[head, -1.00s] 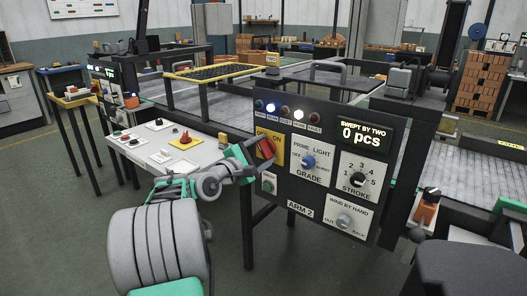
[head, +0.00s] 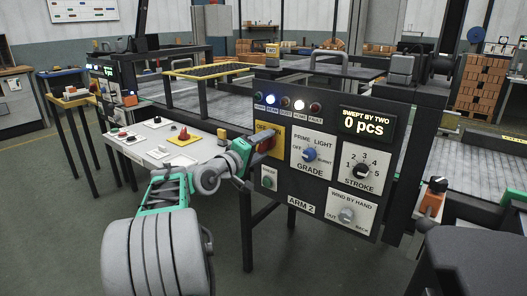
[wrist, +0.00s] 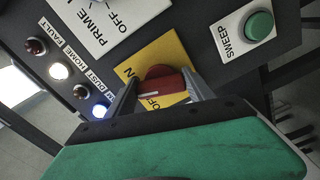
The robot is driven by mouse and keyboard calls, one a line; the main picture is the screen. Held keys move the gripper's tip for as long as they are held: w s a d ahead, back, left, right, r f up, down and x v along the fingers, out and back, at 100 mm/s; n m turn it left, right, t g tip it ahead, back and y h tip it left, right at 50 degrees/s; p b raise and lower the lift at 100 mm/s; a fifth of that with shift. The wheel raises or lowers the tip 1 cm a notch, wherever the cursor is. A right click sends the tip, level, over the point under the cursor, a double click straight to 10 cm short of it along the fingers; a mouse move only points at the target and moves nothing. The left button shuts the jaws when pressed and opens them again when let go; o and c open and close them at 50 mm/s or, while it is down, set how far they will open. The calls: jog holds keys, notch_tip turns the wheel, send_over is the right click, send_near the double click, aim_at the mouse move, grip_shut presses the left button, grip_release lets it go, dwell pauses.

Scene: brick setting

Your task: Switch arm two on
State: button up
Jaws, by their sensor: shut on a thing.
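The arm two panel (head: 327,190), labelled ARM 2, carries a yellow plate (head: 276,151) marked with OFF and ON at its upper left. A red rotary switch (wrist: 163,78) sits on that plate (wrist: 178,48), its handle between my two fingers in the wrist view. My gripper (head: 257,147) reaches the switch from the left and is shut on the handle. My gripper (wrist: 160,86) hides part of the lettering, so I cannot tell exactly which mark the handle points at. A blue lamp (head: 270,99) and a white lamp (head: 299,103) are lit.
A green sweep button (head: 267,183) sits just below the switch. The grade knob (head: 310,154), stroke knob (head: 361,171) and wind-by-hand knob (head: 346,215) are to the right. The display (head: 366,123) reads 0 pcs. A white control desk (head: 150,142) stands left behind my arm.

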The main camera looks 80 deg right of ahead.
jog(key=m+b, duration=0.2)
jog(key=m, duration=0.1)
jog(key=shift+f, duration=0.3)
jog(key=shift+m+b, duration=0.75)
jog(key=shift+m, duration=0.25)
jog(key=shift+r, duration=0.1)
jog(key=o, duration=1.4)
jog(key=shift+r, duration=0.1)
jog(key=shift+w, duration=0.1)
jog(key=p+v, duration=0.1)
jog(key=v, duration=0.6)
jog(key=shift+w+a, duration=0.15)
jog(key=shift+a, duration=0.25)
